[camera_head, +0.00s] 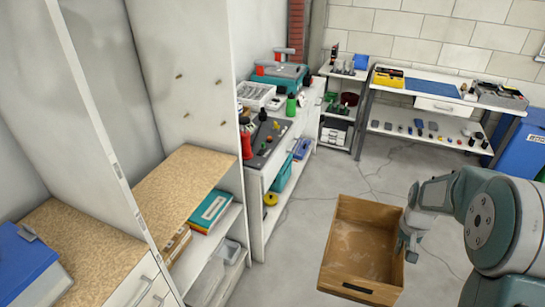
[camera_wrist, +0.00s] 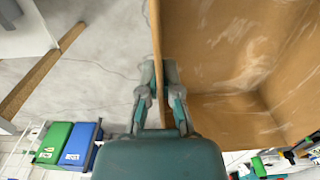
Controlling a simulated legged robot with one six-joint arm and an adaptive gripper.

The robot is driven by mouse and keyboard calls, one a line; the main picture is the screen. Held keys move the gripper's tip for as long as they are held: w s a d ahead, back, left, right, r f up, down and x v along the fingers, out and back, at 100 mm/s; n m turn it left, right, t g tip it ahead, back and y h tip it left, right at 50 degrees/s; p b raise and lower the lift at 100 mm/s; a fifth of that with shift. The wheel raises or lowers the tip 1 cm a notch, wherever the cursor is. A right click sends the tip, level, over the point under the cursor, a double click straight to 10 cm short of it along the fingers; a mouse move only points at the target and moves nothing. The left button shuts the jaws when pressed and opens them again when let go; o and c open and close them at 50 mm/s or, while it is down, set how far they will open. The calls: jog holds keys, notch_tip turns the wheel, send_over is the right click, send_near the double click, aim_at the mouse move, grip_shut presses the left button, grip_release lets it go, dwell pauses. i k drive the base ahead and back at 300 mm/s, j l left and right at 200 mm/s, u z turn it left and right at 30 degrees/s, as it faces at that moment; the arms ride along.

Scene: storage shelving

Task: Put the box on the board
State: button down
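The box (camera_head: 362,245) is an open wooden tray with a dark slot in its front wall. It is held in the air over the grey floor in the head view. My gripper (camera_head: 404,245) is at its right wall. In the wrist view my gripper (camera_wrist: 158,88) has one finger on each side of the box's wall (camera_wrist: 156,45), pinching it; the box's inside fills the right. A speckled tan board (camera_head: 185,190) lies at the left between white panels, well left of the box.
White upright panels (camera_head: 185,80) stand around the boards. Books (camera_head: 210,211) sit on a shelf below. A cluttered cabinet and a workbench (camera_head: 430,140) stand behind. The floor between is clear.

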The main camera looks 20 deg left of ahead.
aim_at(175, 185)
jog(key=i+l, duration=0.1)
jog(key=i, duration=0.35)
jog(key=i+u, duration=0.1)
jog(key=i, duration=0.4)
jog(key=i+l+u, duration=0.15)
jog(key=u, duration=0.25)
jog(key=i+l+u, duration=0.1)
jog(key=u, duration=0.3)
jog(key=l+u, duration=0.2)
jog(key=u, duration=0.2)
jog(key=l+u, duration=0.25)
jog(key=u, duration=0.2)
jog(key=l+u, duration=0.25)
jog(key=u, duration=0.2)
jog(key=k+l+u, duration=0.1)
jog(key=u, duration=0.35)
jog(key=l, duration=0.1)
